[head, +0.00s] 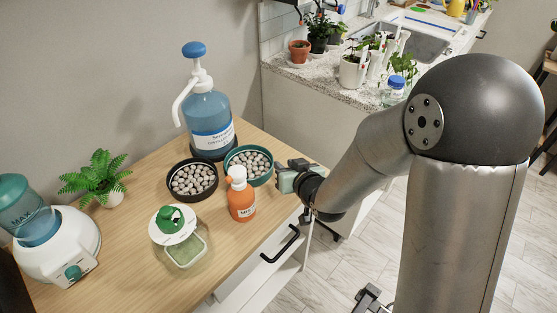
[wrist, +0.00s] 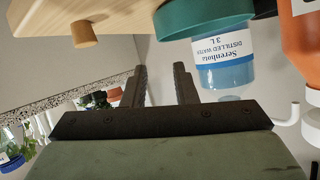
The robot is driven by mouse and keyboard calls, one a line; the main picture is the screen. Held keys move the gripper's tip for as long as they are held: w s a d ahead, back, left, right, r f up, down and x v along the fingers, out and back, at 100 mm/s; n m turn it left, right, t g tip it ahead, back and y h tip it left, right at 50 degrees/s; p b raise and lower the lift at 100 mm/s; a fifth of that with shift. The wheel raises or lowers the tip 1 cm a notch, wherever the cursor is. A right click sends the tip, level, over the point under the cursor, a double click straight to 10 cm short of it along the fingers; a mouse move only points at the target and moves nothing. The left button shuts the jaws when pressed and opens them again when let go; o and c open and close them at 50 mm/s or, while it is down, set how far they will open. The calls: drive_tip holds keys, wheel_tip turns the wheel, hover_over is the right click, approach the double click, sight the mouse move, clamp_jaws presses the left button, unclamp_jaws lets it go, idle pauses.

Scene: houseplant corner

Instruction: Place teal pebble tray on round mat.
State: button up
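The teal pebble tray (head: 263,180) is round, holds pale pebbles and sits on the wooden table near its right edge. Its teal wall also shows at the top of the wrist view (wrist: 205,18). My gripper (head: 281,168) is just right of the tray in the head view. In the wrist view my gripper's fingers (wrist: 161,75) are apart with nothing between them, and the tray's wall lies beyond and to the side of the fingertips. I cannot make out a round mat; it may be hidden or out of view.
A black pebble tray (head: 193,193), an orange pump bottle (head: 242,205) and a large blue pump bottle (head: 208,110) crowd the teal tray. A lidded glass jar (head: 185,250), a plant (head: 95,178) and a white appliance (head: 60,250) stand farther left. The front tabletop (head: 150,285) is clear.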

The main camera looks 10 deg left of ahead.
drive_tip(key=shift+v, duration=1.5)
drive_tip(key=s+d+m+g+h, duration=0.35)
drive_tip(key=d+h, duration=0.25)
drive_tip(key=d, duration=0.9)
drive_tip(key=s+d+r+m+g+h, duration=0.1)
drive_tip(key=s+d+g, duration=0.2)
drive_tip(key=s, duration=0.6)
drive_tip(key=s+d+r+m+g+h, duration=0.1)
drive_tip(key=s+d+g, duration=0.3)
drive_tip(key=s, duration=0.5)
drive_tip(key=shift+d+r, duration=0.7)
drive_tip(key=shift+d, duration=0.15)
